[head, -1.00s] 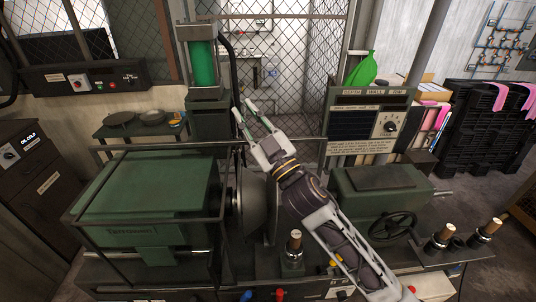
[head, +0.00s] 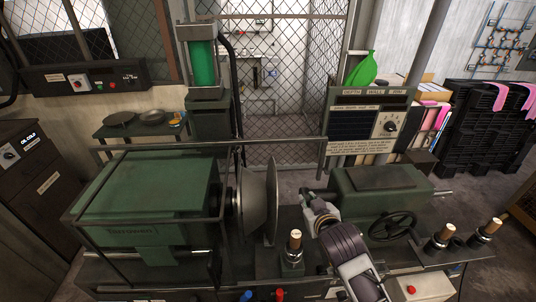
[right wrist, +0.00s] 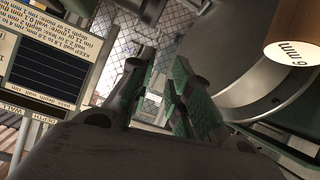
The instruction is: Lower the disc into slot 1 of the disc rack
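A thin grey disc (head: 272,202) stands upright and edge-on in the head view, beside the rounded dark metal form (head: 252,200) on the machine's spindle. I cannot tell what supports the disc. My right gripper (head: 310,203) is low to the right of the disc and apart from it, with its fingers foreshortened. In the right wrist view, its two fingers (right wrist: 165,65) stand apart with nothing between them. A large grey round surface fills the upper right there (right wrist: 235,60). I cannot make out a disc rack or slot 1. My left gripper is not in view.
A wooden-topped tool (head: 295,242) stands upright in front of the disc. The green tailstock (head: 380,190) with its handwheel (head: 392,226) is just right of my gripper. A guard rail (head: 160,147) runs behind. Round metal pieces (head: 152,116) lie on a back shelf.

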